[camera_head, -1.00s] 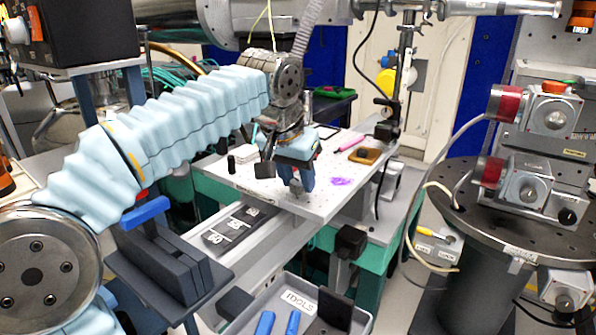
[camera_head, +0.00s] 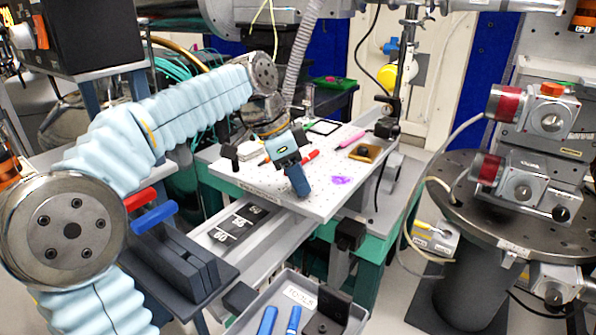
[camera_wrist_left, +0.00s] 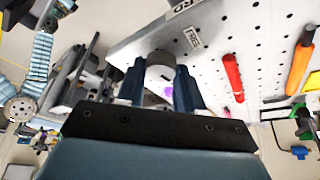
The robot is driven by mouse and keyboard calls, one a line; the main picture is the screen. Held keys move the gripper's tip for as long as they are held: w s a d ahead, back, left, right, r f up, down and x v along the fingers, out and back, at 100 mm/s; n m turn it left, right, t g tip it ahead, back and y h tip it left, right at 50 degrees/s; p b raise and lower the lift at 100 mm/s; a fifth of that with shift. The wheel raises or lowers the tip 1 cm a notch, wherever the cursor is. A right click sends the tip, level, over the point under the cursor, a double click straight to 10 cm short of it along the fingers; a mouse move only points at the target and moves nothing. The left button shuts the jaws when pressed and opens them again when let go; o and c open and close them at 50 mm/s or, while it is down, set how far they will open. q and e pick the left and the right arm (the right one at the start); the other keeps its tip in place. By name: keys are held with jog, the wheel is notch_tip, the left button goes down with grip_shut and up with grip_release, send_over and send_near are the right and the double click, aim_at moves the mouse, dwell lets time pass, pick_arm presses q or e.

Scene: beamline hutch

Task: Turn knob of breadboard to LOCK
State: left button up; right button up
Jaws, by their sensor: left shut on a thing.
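The breadboard (camera_head: 330,195) is a pale perforated plate on a green-edged stand, in the middle of the head view. It also shows in the left wrist view (camera_wrist_left: 225,40). My left gripper (camera_head: 301,190) is low over its front part, tilted. In the left wrist view its two dark blue fingers (camera_wrist_left: 161,88) are either side of a short grey round knob (camera_wrist_left: 160,65) and shut on it. A small label (camera_wrist_left: 192,38) is beside the knob; I cannot read it fully. The gripper hides the knob in the head view. My right gripper is out of view.
On the breadboard lie a pink pen (camera_head: 351,139), a brown tray (camera_head: 366,152) and a purple patch (camera_head: 341,180). A grey tools tray (camera_head: 275,292) is at the front. A round table (camera_head: 470,215) with instruments stands right. A rack with red and blue handles (camera_head: 155,216) is under my left arm.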

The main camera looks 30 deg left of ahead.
pick_arm(q)
jog(key=shift+m, duration=0.8)
jog(key=shift+g, duration=0.3)
jog(key=o, duration=1)
jog(key=shift+o, duration=0.2)
jog(key=v, duration=1.3)
jog(key=shift+a+r, duration=0.3)
jog(key=shift+r, duration=0.05)
